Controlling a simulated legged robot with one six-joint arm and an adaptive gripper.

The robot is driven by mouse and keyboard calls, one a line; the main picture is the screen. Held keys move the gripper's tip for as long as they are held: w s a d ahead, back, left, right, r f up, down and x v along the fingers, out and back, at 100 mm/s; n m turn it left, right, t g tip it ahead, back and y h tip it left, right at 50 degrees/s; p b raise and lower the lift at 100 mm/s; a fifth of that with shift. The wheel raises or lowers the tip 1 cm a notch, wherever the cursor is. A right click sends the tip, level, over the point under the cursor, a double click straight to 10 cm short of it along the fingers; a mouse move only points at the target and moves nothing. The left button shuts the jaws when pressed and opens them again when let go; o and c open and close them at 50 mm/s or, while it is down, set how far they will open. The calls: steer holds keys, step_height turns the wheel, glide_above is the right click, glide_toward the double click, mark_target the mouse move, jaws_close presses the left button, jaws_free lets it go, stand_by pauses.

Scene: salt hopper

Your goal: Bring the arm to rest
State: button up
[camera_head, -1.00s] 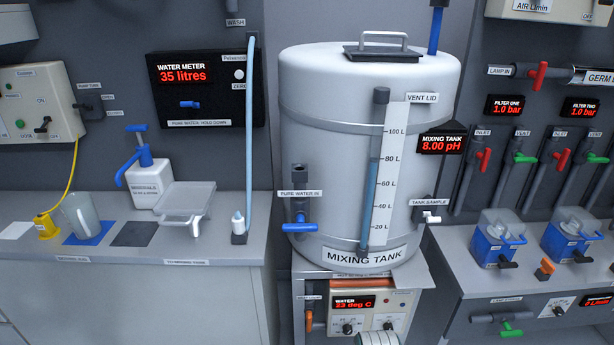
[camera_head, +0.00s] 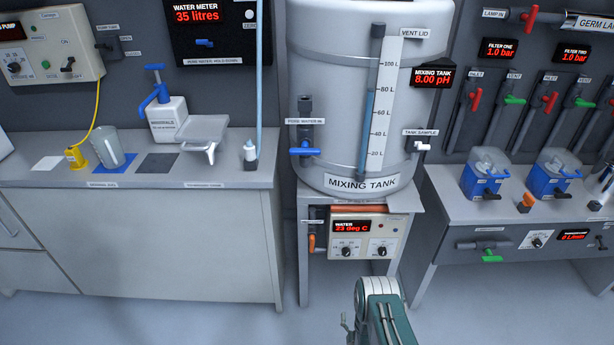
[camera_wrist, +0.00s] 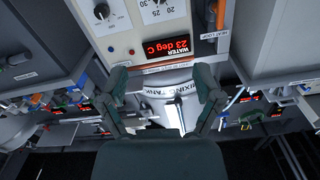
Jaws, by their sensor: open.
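My arm (camera_head: 380,312) shows at the bottom of the head view, folded low in front of the heater unit under the mixing tank. My gripper (camera_wrist: 163,84) shows in the wrist view, its two dark green fingers spread wide apart with nothing between them. The wrist picture is upside down. Beyond the fingers it shows the mixing tank (camera_wrist: 160,92) and the heater unit (camera_wrist: 150,45) with its red 23 deg C display. The fingers appear clear of both. In the head view I cannot make out the fingertips.
The mixing tank (camera_head: 345,120) stands on a stand holding the heater unit (camera_head: 358,236). A counter (camera_head: 130,230) with a white pump bottle (camera_head: 166,118) and a beaker (camera_head: 108,148) is left. Floor in front is clear.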

steer(key=w+r+g, duration=0.3)
steer(key=w+r, duration=1.1)
steer(key=r, duration=0.3)
step_height(320, 180, up, 20)
steer(key=n+g, duration=0.1)
steer(key=g, duration=0.1)
steer(key=s+r+g, duration=0.4)
steer(key=s+r, duration=1.1)
steer(key=r, duration=0.1)
steer(key=s+r+g, duration=0.1)
steer(key=s+r, duration=0.1)
steer(key=s, duration=1)
steer(key=s+r+n+g, duration=0.1)
steer(key=s+r+g, duration=0.1)
steer(key=s, duration=0.9)
steer(key=shift+s+r, duration=0.25)
steer(key=shift+s, duration=0.15)
